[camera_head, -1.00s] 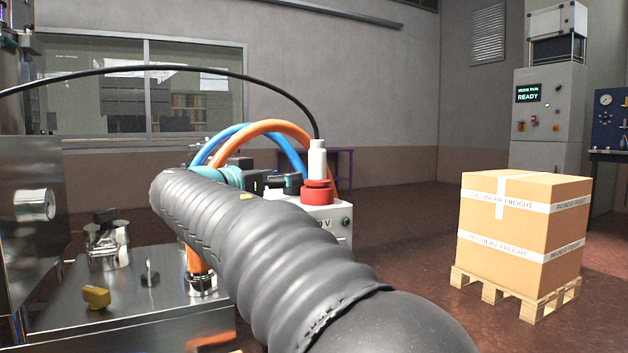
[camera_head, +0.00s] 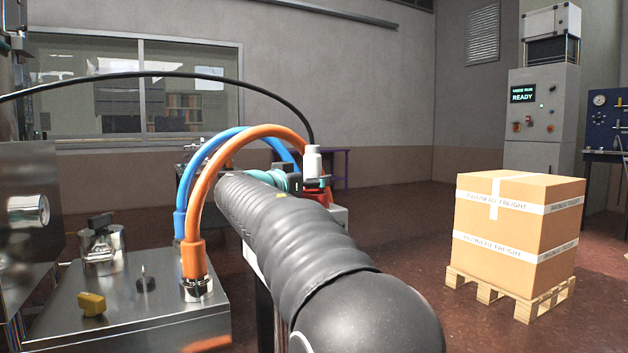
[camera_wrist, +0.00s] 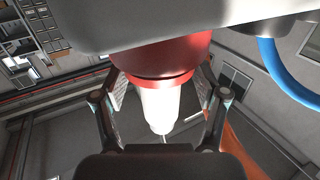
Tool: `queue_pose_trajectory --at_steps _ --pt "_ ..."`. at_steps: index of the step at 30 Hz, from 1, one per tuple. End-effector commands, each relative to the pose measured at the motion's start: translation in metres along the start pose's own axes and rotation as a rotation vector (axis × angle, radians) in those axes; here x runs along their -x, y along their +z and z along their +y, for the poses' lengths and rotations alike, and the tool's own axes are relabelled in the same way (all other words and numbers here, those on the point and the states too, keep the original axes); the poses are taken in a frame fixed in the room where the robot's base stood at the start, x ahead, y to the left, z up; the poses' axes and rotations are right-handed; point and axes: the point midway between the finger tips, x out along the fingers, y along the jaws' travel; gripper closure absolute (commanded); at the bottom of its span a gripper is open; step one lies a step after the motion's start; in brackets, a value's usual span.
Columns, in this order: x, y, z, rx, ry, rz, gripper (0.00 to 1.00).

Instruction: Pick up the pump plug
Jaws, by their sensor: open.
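The pump plug (camera_head: 312,160) is a white upright cylinder with a black cable from its top, standing over a red collar (camera_head: 318,195). In the wrist view the white plug (camera_wrist: 157,105) and red collar (camera_wrist: 165,58) fill the middle, and the plug appears upside down. My gripper (camera_wrist: 160,92) is open, with one finger on each side of the plug near the red collar. Small gaps seem to show, but contact is hard to judge. In the head view my gripper (camera_head: 302,183) is at the plug, and my arm hides much of the box below.
Blue (camera_head: 188,182) and orange (camera_head: 212,180) hoses arch just left of and behind my arm. A steel cabinet (camera_head: 140,305) with a yellow knob (camera_head: 92,304) stands at left. A wrapped carton (camera_head: 515,225) sits on a pallet (camera_head: 500,296) at right, with open floor between.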

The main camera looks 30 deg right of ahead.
Motion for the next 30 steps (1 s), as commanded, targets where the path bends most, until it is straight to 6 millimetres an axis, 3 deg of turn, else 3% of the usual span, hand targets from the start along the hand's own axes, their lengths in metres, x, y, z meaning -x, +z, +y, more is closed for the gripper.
queue_pose_trajectory --at_steps 8,17,30 --pt "-0.0062 -0.0003 0.0 -0.001 -0.001 0.0 0.28" --pt "-0.0062 0.0 0.0 -0.001 0.0 0.0 1.0" --pt "-0.0063 -0.0088 0.0003 -0.004 0.0 0.0 1.0"
